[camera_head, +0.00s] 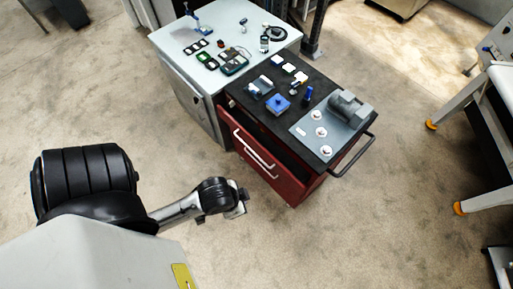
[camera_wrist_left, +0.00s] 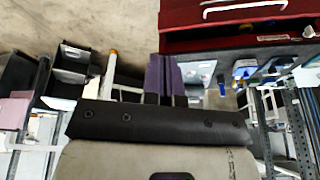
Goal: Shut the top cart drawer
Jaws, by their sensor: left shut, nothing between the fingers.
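The red cart (camera_head: 300,187) stands right of my left arm in the head view. Its top drawer (camera_head: 252,148) is pulled out, with a dark gap behind its front and white bar handles on the red face. In the left wrist view the red drawer front (camera_wrist_left: 190,18) with a white handle (camera_wrist_left: 245,6) fills the upper right, and small items show beyond its edge. My left gripper (camera_head: 241,208) is shut and empty, in front of the drawer and apart from it. Its fingers show in the left wrist view (camera_wrist_left: 165,77). My right gripper is out of view.
The cart's black top (camera_head: 262,104) bears a blue box, small parts and a grey machine plate (camera_head: 318,128). A black push handle (camera_head: 352,157) juts from its right end. A white-topped cabinet (camera_head: 185,38) adjoins it behind. The floor before the drawer is clear.

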